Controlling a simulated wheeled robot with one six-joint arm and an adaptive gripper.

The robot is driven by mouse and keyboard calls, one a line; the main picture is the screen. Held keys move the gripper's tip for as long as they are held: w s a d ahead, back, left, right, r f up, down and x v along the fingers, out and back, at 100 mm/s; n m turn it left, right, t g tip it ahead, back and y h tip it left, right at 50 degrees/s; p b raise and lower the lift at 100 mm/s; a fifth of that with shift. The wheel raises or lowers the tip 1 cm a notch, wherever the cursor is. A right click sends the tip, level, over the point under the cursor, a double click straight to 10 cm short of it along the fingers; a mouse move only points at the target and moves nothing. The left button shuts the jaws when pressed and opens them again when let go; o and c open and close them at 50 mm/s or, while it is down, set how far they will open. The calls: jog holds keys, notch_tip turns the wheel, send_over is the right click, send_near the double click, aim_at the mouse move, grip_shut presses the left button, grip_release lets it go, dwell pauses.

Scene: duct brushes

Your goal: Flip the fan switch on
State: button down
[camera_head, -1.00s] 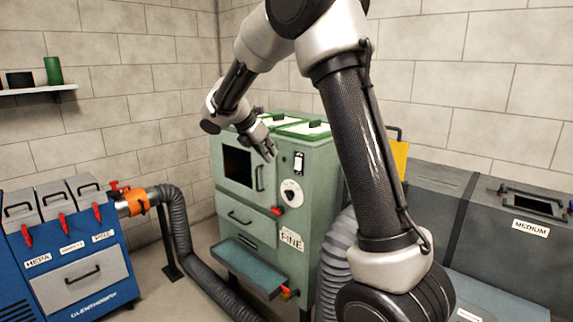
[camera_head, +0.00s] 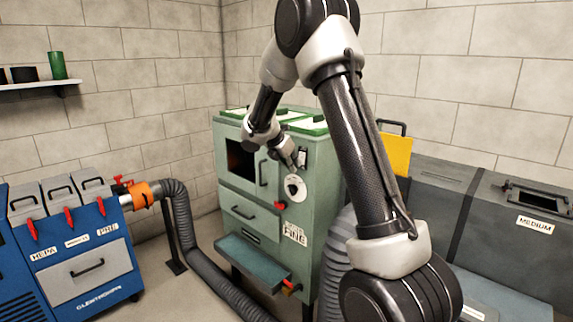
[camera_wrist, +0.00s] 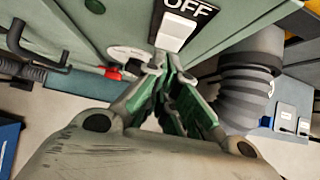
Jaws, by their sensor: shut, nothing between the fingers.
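The fan switch is a white rocker on a black plate on the front of the green cabinet (camera_head: 325,190). In the wrist view the white rocker (camera_wrist: 175,32) shows just beyond my fingertips, with the word OFF on the plate above it in the picture. My gripper (camera_wrist: 170,62) is shut and empty, its tips close to the rocker's near edge; I cannot tell whether they touch it. In the head view my gripper (camera_head: 300,163) is at the switch plate (camera_head: 303,156), partly covering it.
A round white dial (camera_head: 295,188) and a red knob (camera_head: 280,205) sit below the switch. A cabinet door handle (camera_head: 263,172) is to the left. A grey ribbed hose (camera_wrist: 245,85) is beside the cabinet. A blue unit (camera_head: 75,245) stands at the left.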

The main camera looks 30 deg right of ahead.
jog(key=shift+d, duration=0.2)
jog(key=shift+w+d+f, duration=0.15)
jog(key=shift+w+d, duration=0.05)
jog(key=shift+d, duration=0.1)
dwell(0.3)
jog(key=shift+r, duration=0.85)
